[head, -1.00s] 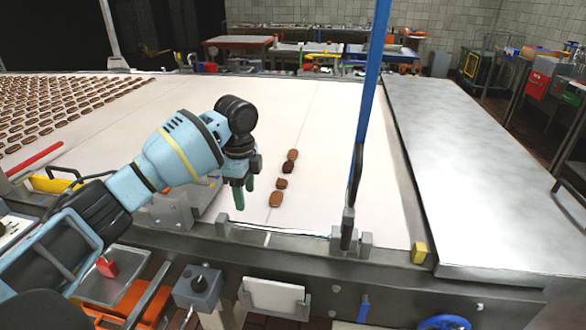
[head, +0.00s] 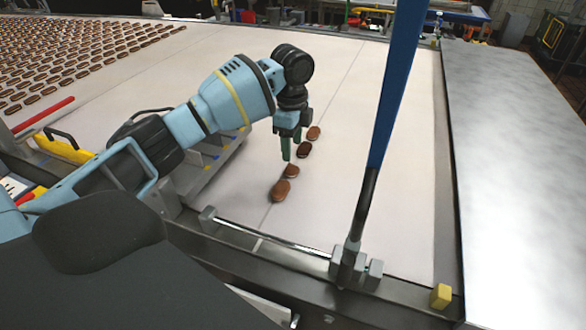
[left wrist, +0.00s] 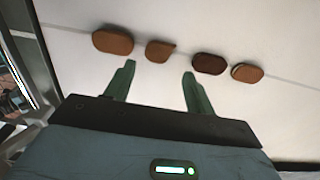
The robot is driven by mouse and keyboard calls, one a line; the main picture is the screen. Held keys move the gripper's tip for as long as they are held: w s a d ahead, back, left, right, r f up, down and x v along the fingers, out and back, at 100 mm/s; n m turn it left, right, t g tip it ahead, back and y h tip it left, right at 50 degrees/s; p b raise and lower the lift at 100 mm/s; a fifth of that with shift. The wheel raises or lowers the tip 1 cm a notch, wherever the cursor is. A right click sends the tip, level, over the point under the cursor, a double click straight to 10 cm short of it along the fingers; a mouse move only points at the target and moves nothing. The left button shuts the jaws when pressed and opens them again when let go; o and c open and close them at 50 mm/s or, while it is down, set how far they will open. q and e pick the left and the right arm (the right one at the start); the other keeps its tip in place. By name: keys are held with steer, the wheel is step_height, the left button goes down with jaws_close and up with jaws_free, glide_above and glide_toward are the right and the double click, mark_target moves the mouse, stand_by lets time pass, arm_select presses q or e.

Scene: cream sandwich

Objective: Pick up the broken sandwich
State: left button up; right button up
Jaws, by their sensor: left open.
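Several brown sandwiches lie in a row on the white belt. The smaller one with a jagged edge looks like the broken sandwich (head: 291,171); it is second from the near end. In the left wrist view this broken sandwich (left wrist: 160,50) lies just beyond the gap between the fingers. A larger brown sandwich (left wrist: 113,41) lies left of it, and a dark one (left wrist: 209,63) lies right of it. My left gripper (head: 291,150) has green fingers, open and empty, above the belt beside the row. It also shows in the left wrist view (left wrist: 159,69). My right gripper is not in view.
Many sandwiches (head: 75,58) lie in rows at the far left of the belt. A blue post (head: 395,90) stands right of the row. A metal rail (head: 265,236) runs along the belt's near edge. A bare metal table (head: 520,150) is at the right.

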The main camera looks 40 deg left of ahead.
mark_target(292, 168)
arm_select(q)
steer(key=shift+w+f, duration=0.1)
steer(key=shift+f, duration=3.25)
steer(key=c, duration=0.7)
